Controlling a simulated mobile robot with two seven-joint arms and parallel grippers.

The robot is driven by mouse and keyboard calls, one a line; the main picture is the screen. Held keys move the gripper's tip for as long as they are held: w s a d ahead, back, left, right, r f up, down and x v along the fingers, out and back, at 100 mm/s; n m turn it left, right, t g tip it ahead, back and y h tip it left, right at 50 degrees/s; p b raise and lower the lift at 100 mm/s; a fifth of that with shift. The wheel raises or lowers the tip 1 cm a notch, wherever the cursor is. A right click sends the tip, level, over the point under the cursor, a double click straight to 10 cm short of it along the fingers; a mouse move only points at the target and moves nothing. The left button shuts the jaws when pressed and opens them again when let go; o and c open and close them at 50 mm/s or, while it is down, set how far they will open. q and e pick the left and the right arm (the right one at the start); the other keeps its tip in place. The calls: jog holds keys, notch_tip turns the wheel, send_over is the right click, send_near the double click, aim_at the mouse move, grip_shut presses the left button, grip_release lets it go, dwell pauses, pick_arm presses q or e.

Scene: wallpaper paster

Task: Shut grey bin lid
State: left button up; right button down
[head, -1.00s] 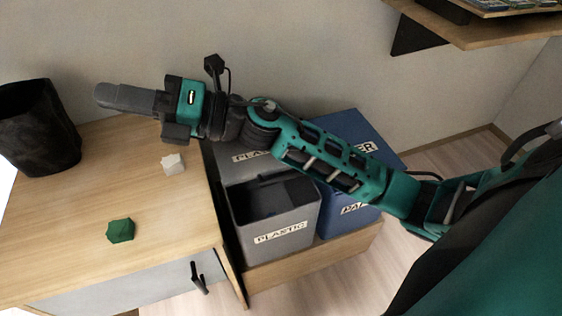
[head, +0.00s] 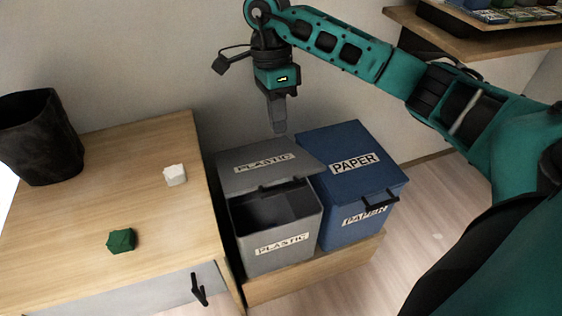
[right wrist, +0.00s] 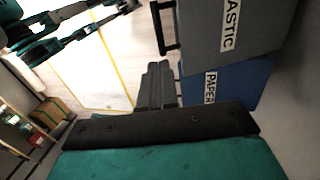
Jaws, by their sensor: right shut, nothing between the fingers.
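The grey bin (head: 276,232), labelled PLASTIC, stands in a low wooden base beside the cabinet. Its grey lid (head: 262,166) is tilted up at the back, and the bin's dark inside shows at the front. A dark handle sits at the lid's front edge. My right gripper (head: 279,129) is shut and empty, pointing down above the rear of the lid, apart from it as far as I can tell. In the right wrist view, the shut fingers (right wrist: 157,82) show beside the grey lid (right wrist: 240,28) and its handle.
A blue PAPER bin (head: 350,175) with its lid down stands right of the grey bin. On the wooden cabinet top (head: 75,210) are a white lump (head: 175,175), a green lump (head: 121,240) and a black container (head: 42,135). A shelf (head: 470,38) juts out at upper right.

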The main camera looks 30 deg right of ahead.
send_over(283, 176)
jog(key=s+a, duration=0.3)
jog(key=s, duration=0.1)
jog(key=w+d+f+x, duration=0.1)
jog(key=w+x, duration=0.2)
jog(key=x, duration=1)
pick_arm(q)
jog(key=shift+f, duration=0.2)
pick_arm(e)
jog(key=shift+w, duration=0.1)
